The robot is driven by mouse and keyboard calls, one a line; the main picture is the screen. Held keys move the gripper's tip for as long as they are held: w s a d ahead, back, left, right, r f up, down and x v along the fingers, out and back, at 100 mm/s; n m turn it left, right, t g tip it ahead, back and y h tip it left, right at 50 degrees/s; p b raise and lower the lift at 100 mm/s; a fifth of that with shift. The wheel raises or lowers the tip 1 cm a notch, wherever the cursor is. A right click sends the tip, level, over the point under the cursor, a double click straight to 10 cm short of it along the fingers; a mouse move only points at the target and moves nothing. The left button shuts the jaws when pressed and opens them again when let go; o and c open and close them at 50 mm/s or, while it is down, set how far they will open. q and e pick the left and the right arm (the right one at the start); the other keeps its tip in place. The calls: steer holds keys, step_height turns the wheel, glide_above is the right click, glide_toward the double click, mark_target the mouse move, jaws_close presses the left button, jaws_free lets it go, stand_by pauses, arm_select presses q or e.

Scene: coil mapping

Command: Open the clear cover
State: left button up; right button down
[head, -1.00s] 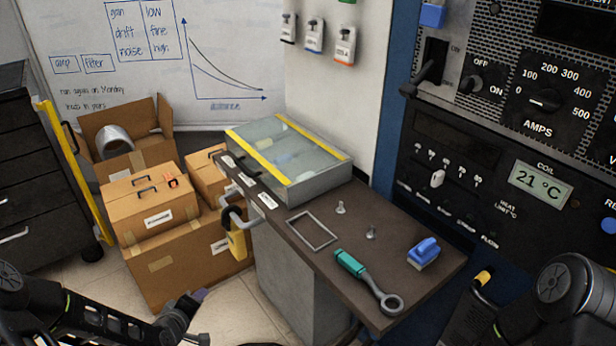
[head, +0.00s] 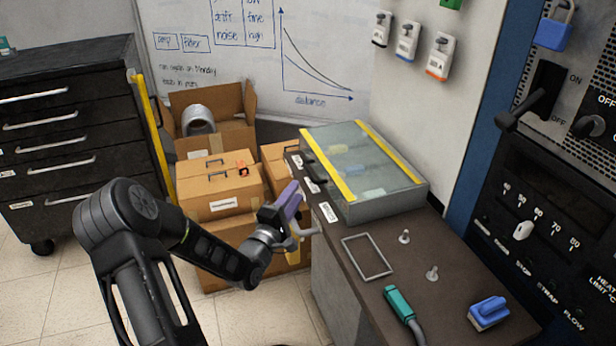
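The clear cover (head: 352,158) is a glassy lid with two yellow strips, lying closed on a grey box (head: 390,203) on the dark bench. Pale small items show dimly through it. A dark strip, perhaps its handle, runs along its left edge. My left gripper (head: 290,203), with purple fingers, is in front of the bench's left edge, below and left of the cover and apart from it in the picture. I cannot tell whether its fingers are open or shut. It partly hides a metal loop and yellow padlock (head: 293,256) at the bench edge. My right gripper is out of view.
The bench (head: 420,268) also holds a grey frame (head: 367,257), two small metal pegs, a teal-handled tool (head: 399,304) and a blue-handled block (head: 488,312). Cardboard boxes (head: 222,190) stand left of the bench. A control panel (head: 540,200) rises at the right.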

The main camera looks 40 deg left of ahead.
arm_select(q)
steer(key=x, duration=0.7)
steer(key=shift+w+a, duration=0.1)
steer(key=shift+w, duration=0.3)
steer(key=shift+c, duration=0.5)
jaws_close()
stand_by(0.7)
